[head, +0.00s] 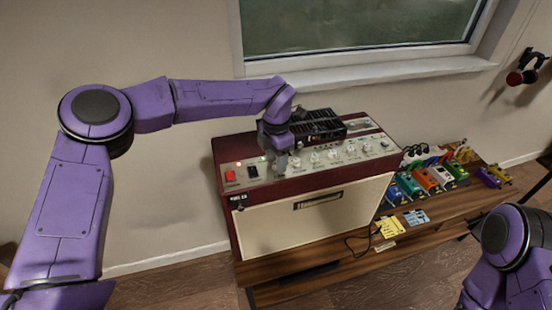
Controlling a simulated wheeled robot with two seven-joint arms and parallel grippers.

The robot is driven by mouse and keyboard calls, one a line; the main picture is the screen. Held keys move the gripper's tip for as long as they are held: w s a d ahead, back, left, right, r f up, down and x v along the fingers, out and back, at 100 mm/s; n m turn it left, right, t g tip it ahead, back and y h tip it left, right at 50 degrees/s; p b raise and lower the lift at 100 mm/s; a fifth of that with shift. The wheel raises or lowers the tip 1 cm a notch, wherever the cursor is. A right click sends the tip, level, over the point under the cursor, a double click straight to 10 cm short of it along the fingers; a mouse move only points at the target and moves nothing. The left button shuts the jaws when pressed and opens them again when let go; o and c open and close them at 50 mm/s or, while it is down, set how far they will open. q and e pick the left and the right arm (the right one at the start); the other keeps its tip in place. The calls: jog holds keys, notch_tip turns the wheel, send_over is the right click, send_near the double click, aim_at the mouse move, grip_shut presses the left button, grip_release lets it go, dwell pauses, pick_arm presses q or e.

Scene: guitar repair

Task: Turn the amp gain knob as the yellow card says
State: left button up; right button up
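The amp (305,213) is a dark red cabinet with a cream front and a silver control panel on its top. A row of pale knobs (314,158) runs along the panel. My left gripper (281,164) points down at the panel's left part, at the left end of the visible knob row. It covers what is beneath it, and its fingers are too small to tell whether they hold a knob. The yellow card (389,227) lies on the wooden bench right of the amp; its writing is too small to read. My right gripper is out of the picture.
A red switch (230,175) and a black switch (252,171) sit left of my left gripper. A black box (318,124) stands on the amp behind the panel. Several coloured pedals (427,181) and a blue card (416,217) are on the bench (450,228) to the right.

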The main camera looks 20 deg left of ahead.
pick_arm(q)
jog(key=shift+r, duration=0.1)
jog(key=shift+w+r, duration=0.1)
jog(key=shift+r, duration=0.25)
notch_tip(320, 180, up, 10)
jog(key=b, duration=0.2)
jog(key=shift+f, duration=0.15)
